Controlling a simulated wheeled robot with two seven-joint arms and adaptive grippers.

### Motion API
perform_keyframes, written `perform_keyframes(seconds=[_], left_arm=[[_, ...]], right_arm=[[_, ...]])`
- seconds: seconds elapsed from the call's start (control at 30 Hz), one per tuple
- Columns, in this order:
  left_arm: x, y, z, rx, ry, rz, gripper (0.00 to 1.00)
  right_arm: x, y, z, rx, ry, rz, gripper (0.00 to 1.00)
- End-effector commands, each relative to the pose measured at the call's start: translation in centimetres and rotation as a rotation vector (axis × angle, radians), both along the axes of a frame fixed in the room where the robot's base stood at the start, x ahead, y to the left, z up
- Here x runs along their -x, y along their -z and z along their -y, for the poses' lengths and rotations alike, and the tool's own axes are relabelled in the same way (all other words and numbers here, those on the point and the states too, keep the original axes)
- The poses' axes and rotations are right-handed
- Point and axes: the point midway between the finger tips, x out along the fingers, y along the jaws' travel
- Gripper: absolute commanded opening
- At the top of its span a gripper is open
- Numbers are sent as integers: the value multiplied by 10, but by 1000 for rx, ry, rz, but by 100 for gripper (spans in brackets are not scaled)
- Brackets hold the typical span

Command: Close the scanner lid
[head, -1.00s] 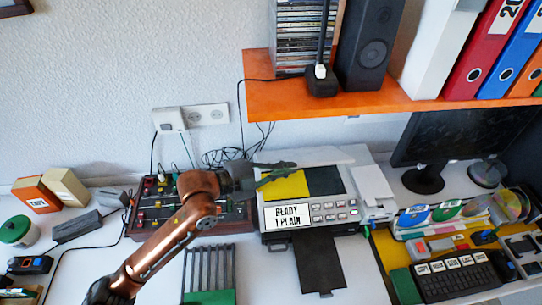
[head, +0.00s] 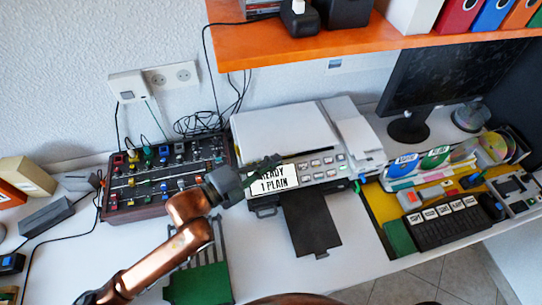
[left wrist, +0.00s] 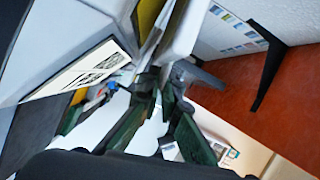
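The scanner lid (head: 282,128) is a pale panel over the scanner bed in the head view, its yellow and black surface now hidden there. In the left wrist view a yellow strip (left wrist: 148,14) shows between the scanner's front and a white panel, so I cannot tell that the lid lies flush. The scanner's display (head: 276,183) reads "READY 1 PLAIN". My left gripper (head: 270,161) is at the scanner's front, near the lid's front edge and above the display; its dark green fingers (left wrist: 160,82) are a little apart with nothing held. Contact with the lid is unclear. My right gripper is not in view.
A control box with knobs (head: 165,182) stands left of the scanner. A dark tray (head: 312,226) sticks out in front. A printer-like white unit (head: 358,140) adjoins at the right. An orange shelf (head: 400,38) hangs above and behind.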

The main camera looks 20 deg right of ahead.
Motion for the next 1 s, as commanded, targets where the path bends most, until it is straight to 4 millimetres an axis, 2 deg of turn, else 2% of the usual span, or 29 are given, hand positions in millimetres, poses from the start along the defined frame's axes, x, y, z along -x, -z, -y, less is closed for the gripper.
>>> perform_keyframes(seconds=[0.03, 0.4, 0.43, 0.67, 1.0], left_arm=[[0, 5, 0, -4, 0, -9, 0], [0, 6, 0, -5, -1, -11, 0], [0, 6, 0, -5, -1, -11, 5], [0, 4, 0, -3, -1, -8, 20], [0, 3, -3, -2, -2, -5, 20]], right_arm=[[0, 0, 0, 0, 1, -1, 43], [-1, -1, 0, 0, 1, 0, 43], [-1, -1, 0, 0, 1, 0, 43], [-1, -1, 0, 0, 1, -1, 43], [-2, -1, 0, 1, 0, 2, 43]])
